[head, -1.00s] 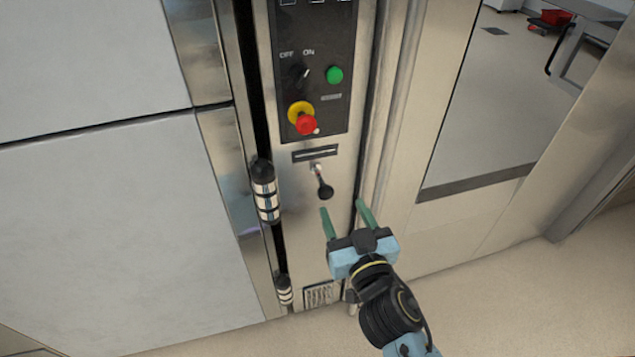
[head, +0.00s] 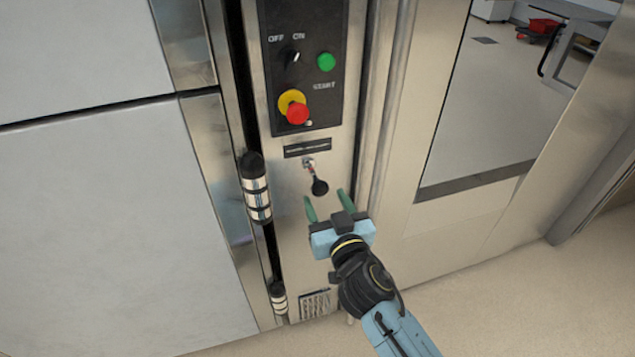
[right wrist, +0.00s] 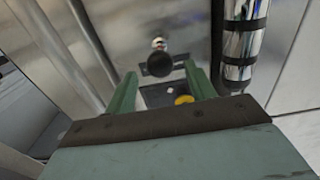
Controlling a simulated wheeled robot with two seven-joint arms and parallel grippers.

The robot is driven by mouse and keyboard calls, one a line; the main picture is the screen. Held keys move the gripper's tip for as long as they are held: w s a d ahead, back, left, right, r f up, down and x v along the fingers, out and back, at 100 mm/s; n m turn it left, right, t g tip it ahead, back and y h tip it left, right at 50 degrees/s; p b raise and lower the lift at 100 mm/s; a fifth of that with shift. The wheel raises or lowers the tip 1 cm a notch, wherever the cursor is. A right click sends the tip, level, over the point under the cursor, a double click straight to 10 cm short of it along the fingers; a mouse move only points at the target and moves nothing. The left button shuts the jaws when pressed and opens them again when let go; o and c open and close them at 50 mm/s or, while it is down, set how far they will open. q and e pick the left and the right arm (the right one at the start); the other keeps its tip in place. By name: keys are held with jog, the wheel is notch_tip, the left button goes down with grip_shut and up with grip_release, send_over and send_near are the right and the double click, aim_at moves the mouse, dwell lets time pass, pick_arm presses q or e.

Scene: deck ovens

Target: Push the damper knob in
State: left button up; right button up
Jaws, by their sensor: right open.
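The damper knob (head: 320,187) is a black ball on a short metal rod that sticks out of the steel panel, below a dark label plate. My right gripper (head: 327,202) is open, its two green fingers pointing up at the panel just below the knob. In the right wrist view the knob (right wrist: 160,64) shows ahead of and between the fingertips of my right gripper (right wrist: 158,78), with nothing held. I see no contact between fingers and knob. My left gripper is not in view.
Above the knob is a black control panel (head: 335,100) with a red emergency button (head: 297,114) on a yellow collar, a green button (head: 326,62) and an OFF/ON switch (head: 291,56). Banded hinges (head: 256,188) stand to the left. A large reflective panel (head: 490,100) is at right.

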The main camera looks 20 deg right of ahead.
aim_at(322, 192)
jog(key=shift+w+a, duration=0.1)
jog(key=shift+w, duration=3.1)
grip_shut()
